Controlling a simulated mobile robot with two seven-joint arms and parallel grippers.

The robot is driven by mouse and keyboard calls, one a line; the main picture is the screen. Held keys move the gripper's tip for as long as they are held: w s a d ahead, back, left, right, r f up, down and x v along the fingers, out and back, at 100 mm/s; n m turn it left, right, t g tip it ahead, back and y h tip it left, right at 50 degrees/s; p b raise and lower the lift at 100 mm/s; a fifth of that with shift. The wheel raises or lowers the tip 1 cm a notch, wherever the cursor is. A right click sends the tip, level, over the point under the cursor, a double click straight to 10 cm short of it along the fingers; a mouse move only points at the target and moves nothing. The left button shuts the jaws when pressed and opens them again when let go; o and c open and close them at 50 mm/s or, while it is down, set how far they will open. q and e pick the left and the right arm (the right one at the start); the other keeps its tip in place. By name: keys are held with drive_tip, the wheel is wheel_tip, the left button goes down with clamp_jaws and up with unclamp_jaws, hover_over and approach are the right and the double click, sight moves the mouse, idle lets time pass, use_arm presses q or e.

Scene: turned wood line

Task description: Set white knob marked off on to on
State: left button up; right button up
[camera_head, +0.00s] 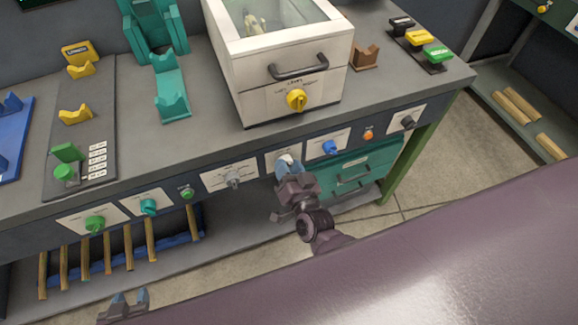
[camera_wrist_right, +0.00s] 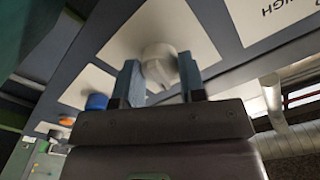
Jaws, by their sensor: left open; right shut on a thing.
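The white knob (camera_head: 287,158) sits on a white label plate (camera_head: 271,161) on the bench's front panel. My right gripper (camera_head: 289,168) is at the knob and hides most of it in the head view. In the right wrist view the white knob (camera_wrist_right: 158,62) is between the two blue-grey fingers of my right gripper (camera_wrist_right: 160,78), which is shut on it. The markings around the knob are hidden or too small to read, so its setting cannot be told. My left gripper (camera_head: 129,298) is open and empty at the bottom left, well away from the panel.
A teal drawer (camera_head: 355,180) is below. A white machine with a yellow knob (camera_head: 296,99) stands above on the bench.

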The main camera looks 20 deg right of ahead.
drive_tip(key=shift+m, duration=0.5)
drive_tip(key=o, duration=0.9)
drive_tip(key=shift+s, duration=0.1)
drive_tip(key=s, duration=1)
drive_tip(key=shift+s+d+p, duration=0.2)
drive_tip(key=shift+s+p, duration=0.1)
drive_tip(key=shift+f, duration=0.1)
drive_tip(key=s+d+f+n+g, duration=0.1)
drive_tip(key=s+d+n+g, duration=0.1)
drive_tip(key=d, duration=0.2)
drive_tip(key=s+d+f+n+g, duration=0.1)
drive_tip(key=s+d+n+g, duration=0.1)
drive_tip(key=s+d+n, duration=0.1)
drive_tip(key=s+d+n+g, duration=0.2)
drive_tip(key=d+g, duration=0.1)
drive_tip(key=d, duration=0.2)
drive_tip(key=shift+s+d+f+n+h, duration=0.3)
drive_tip(key=shift+s+f+n+h, duration=0.1)
